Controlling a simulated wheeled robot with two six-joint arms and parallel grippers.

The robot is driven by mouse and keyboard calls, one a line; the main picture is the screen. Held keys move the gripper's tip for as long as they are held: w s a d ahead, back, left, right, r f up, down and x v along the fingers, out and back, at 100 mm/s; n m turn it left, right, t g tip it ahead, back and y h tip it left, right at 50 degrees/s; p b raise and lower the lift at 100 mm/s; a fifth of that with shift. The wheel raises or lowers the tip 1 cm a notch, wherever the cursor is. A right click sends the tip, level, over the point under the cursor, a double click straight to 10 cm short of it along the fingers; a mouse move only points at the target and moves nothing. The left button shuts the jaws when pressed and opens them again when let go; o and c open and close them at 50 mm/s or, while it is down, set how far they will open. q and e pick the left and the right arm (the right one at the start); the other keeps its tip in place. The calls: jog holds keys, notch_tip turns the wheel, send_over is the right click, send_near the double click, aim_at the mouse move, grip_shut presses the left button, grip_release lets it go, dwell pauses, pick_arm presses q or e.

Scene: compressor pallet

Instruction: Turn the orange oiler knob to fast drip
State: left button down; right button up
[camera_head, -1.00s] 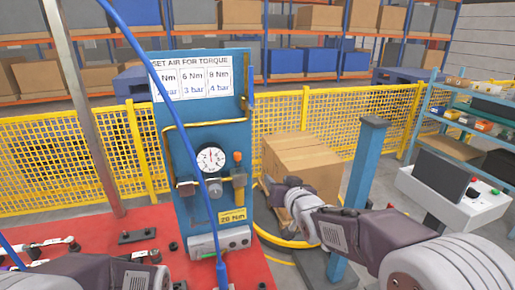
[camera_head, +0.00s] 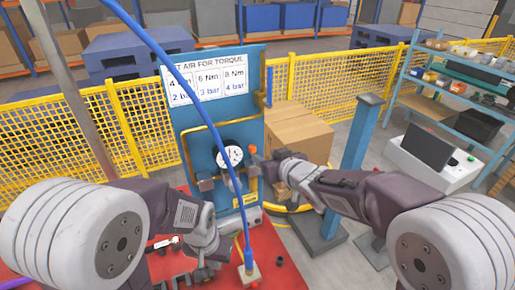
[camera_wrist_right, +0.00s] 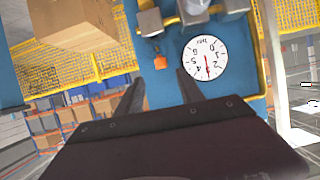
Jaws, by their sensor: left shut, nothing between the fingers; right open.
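The orange oiler knob (camera_head: 252,149) is on the blue panel (camera_head: 200,120), just right of the round white pressure gauge (camera_head: 231,156). In the right wrist view the knob (camera_wrist_right: 160,62) shows ahead of my fingers, in line with the gap between them, near the gauge (camera_wrist_right: 205,58). My right gripper (camera_head: 260,162) is open and close in front of the panel at the oiler; it also shows in the right wrist view (camera_wrist_right: 160,80) with nothing between its fingers. My left gripper (camera_head: 207,240) is shut and empty, low over the red table, left of the panel's foot.
A blue hose (camera_head: 185,78) hangs across the panel in front of the gauge. A sign (camera_head: 208,80) lists torque and air values. A blue post (camera_head: 357,150) and a cardboard box (camera_head: 300,135) stand right of the panel. Small parts lie on the red table (camera_head: 290,272).

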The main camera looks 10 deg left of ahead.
aim_at(254, 150)
jog(key=p+x, duration=0.1)
jog(key=x, duration=0.6)
jog(key=shift+a, duration=0.2)
jog(key=shift+w+a+f+p, duration=0.15)
jog(key=shift+w+f+p, duration=0.15)
jog(key=shift+w+p, duration=0.1)
jog(key=shift+a, duration=0.1)
